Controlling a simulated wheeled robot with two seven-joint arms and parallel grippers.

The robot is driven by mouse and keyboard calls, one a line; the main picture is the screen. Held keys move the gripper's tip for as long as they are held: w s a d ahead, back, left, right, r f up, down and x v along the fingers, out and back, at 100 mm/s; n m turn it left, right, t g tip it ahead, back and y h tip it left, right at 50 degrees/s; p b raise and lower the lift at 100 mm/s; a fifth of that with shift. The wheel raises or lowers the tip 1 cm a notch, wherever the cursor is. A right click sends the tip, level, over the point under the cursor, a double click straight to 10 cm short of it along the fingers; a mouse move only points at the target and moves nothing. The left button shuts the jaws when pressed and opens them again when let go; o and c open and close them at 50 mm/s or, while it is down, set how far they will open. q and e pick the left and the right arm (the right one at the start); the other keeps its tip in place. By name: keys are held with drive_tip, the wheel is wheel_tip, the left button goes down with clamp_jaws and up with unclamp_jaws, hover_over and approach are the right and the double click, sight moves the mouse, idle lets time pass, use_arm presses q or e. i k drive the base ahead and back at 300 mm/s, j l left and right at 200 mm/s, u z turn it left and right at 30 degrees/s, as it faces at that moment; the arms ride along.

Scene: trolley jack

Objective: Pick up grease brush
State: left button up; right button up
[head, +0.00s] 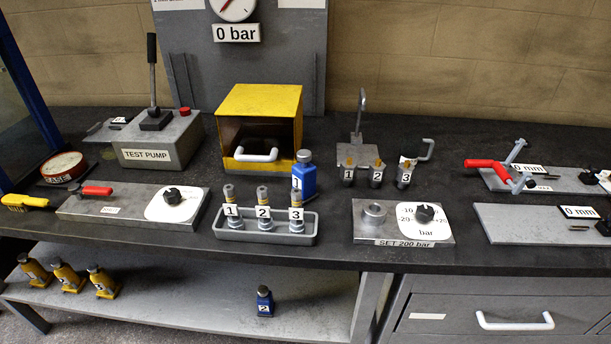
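A yellow-handled brush (25,202), which looks like the grease brush, lies at the far left front of the dark bench top. Its darker, uneven end points left, and its handle end is close to the left end of a grey plate (130,204). A round red tin (63,168) with a pale top sits behind it. Neither of my grippers is in view.
The dark bench (350,258) carries a test pump (160,142), a yellow guard box (262,102), a tray (268,238) of numbered parts and a dial block (400,225). A lower shelf (190,300) holds yellow and blue bottle jacks. A red-handled tool (487,165) lies right.

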sight(18, 202)
drive_tip(key=u, duration=1.8)
